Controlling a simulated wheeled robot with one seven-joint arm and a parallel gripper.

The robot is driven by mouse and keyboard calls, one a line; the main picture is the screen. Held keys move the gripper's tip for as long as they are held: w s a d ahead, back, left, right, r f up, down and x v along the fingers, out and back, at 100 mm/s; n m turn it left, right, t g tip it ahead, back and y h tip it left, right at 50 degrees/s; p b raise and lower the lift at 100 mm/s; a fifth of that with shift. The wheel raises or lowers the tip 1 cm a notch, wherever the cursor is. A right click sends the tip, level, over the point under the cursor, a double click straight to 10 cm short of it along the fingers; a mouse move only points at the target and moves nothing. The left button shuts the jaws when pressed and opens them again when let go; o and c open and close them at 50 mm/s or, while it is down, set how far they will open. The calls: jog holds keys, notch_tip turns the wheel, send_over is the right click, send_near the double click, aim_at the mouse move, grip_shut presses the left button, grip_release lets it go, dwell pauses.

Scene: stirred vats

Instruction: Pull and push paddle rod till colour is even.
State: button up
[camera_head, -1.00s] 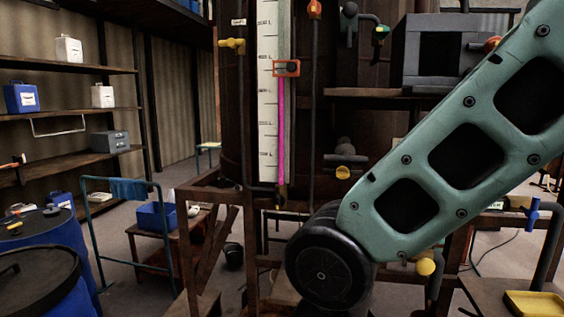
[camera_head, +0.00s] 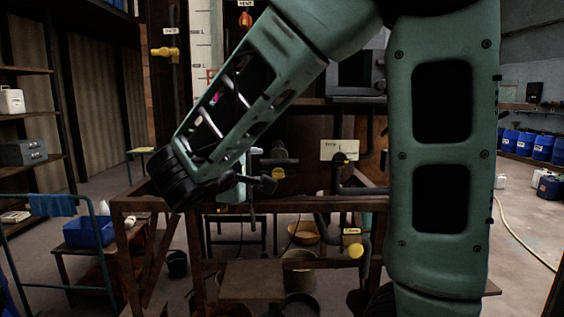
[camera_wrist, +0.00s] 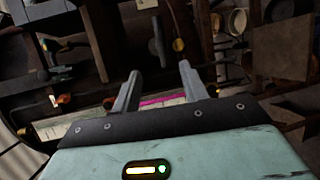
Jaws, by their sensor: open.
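The vat (camera_head: 305,125) is a rusty brown body behind my arm in the head view. A sight gauge (camera_head: 201,45) with a white scale stands at its left, partly hidden by my arm; in the wrist view it lies sideways with a pink column (camera_wrist: 165,101). A dark grey handle (camera_wrist: 157,45) and a yellow knob (camera_wrist: 179,45) show beyond my gripper (camera_wrist: 160,72). My gripper is open, with nothing between its fingers, apart from the handle. I cannot tell for certain which part is the paddle rod. The liquid inside the vat is hidden.
A yellow valve (camera_head: 166,53) sits left of the gauge. A rusty frame (camera_head: 130,207) and a pipe with a yellow knob (camera_head: 355,250) stand low in front.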

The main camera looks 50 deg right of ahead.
aim_at(278, 163)
jog(key=p+x, duration=0.5)
jog(key=x, duration=1)
jog(key=shift+w+d+p, duration=0.1)
jog(key=shift+d+p, duration=0.05)
jog(key=shift+p, duration=0.2)
jog(key=shift+w+d+f, duration=0.25)
jog(key=shift+d+f, duration=0.1)
jog(key=shift+d, duration=0.25)
grip_shut()
jog(key=w+d+b, duration=0.5)
jog(key=w+d, duration=0.1)
jog(key=d, duration=0.1)
jog(key=w+d+b, duration=0.3)
jog(key=shift+w+d+r+b, duration=0.1)
jog(key=shift+w+d+b, duration=0.05)
jog(key=shift+d+b, duration=0.2)
